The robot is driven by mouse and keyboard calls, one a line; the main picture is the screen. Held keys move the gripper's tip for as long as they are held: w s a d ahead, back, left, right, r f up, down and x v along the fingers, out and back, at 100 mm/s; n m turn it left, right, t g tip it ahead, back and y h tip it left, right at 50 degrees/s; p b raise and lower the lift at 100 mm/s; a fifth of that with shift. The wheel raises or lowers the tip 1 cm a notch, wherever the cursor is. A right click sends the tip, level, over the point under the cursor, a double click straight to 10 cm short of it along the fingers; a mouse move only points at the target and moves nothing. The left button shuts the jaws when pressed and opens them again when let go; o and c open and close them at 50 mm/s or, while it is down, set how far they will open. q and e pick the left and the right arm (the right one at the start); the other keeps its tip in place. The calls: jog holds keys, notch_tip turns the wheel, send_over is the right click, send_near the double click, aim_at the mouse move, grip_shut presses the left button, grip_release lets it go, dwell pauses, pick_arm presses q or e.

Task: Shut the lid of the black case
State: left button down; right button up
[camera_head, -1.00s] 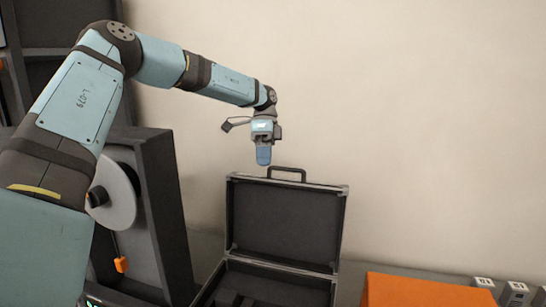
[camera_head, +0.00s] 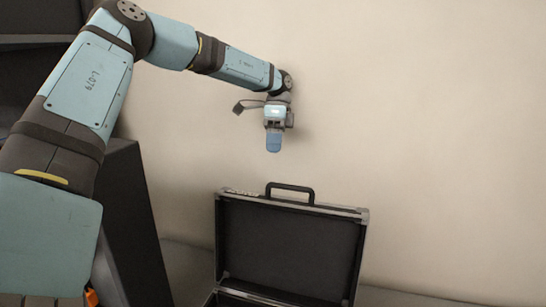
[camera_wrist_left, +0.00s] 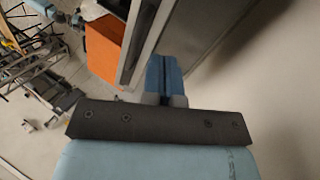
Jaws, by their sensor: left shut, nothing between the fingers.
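The black case (camera_head: 223,301) stands open in the head view, with its lid (camera_head: 290,247) raised and a metal rim around it. The lid's handle (camera_head: 290,187) is on its top edge. My left gripper (camera_head: 273,146) points down with its fingers together, in the picture just above and left of the handle, with a visible gap. In the left wrist view the blue fingers (camera_wrist_left: 165,75) are closed and empty, and a metal-edged panel beside them looks like the lid (camera_wrist_left: 148,38). Most of the case's lower half is below the head view. My right gripper is not in view.
A pale wall (camera_head: 440,130) rises behind the case. A dark cabinet-like unit (camera_head: 135,220) stands left of the case. The left wrist view shows an orange surface (camera_wrist_left: 108,48) and cluttered metal frames (camera_wrist_left: 30,55). The air right of the lid is clear.

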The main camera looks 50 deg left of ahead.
pick_arm(q)
jog(key=p+x, duration=0.1)
jog(key=x, duration=0.7)
jog(key=shift+s+f, duration=0.2)
jog(key=shift+f, duration=0.15)
